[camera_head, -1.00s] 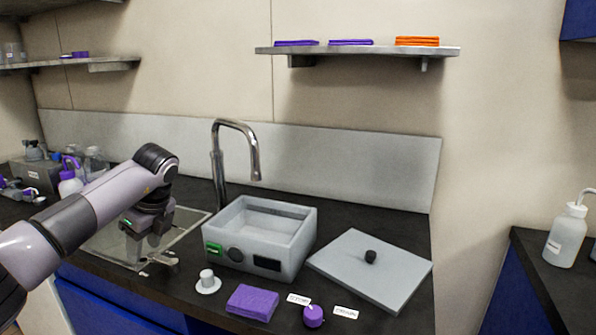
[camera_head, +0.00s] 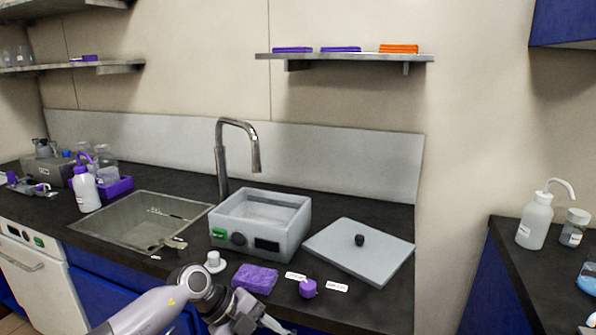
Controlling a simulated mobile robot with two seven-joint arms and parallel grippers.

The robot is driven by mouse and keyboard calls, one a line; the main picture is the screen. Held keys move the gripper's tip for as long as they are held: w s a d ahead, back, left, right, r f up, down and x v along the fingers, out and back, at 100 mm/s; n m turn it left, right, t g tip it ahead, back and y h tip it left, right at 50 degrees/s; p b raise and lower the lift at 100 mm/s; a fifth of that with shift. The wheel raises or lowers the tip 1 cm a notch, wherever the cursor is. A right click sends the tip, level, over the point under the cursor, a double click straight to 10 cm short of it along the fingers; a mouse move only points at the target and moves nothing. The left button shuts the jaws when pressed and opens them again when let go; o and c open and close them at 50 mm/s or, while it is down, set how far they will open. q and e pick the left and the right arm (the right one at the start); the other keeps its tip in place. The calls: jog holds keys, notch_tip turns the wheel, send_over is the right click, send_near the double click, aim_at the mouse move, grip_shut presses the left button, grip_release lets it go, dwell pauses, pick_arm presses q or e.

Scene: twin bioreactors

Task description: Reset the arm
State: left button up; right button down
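My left arm comes in from the bottom edge, left of centre, in the head view. Its gripper (camera_head: 262,324) is low in front of the counter, below the purple sponge, and partly cut off by the bottom edge. I cannot tell whether its fingers are open or shut, and I see nothing clearly held. My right gripper is not in view.
The counter holds a sink (camera_head: 148,222), a faucet (camera_head: 221,160), an open grey bath (camera_head: 262,226), its lid (camera_head: 345,262), a purple sponge (camera_head: 255,278), a white stopper (camera_head: 214,264) and a purple knob (camera_head: 307,289). A white bottle (camera_head: 86,192) stands left of the sink.

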pick_arm(q)
jog(key=s+d+r+n+t+h+p, duration=0.1)
jog(key=s+d+r+n+t+h, duration=0.5)
jog(key=n+t+h, duration=0.25)
jog(key=s+a+f+n+t+y+p, duration=0.1)
jog(key=s+a+f+n+y+p, duration=0.1)
jog(key=s+a+f+n+y, duration=1.2)
jog(key=s+a+f+n, duration=0.3)
jog(key=s+a, duration=0.1)
jog(key=a, duration=0.2)
jog(key=shift+s+a, duration=0.15)
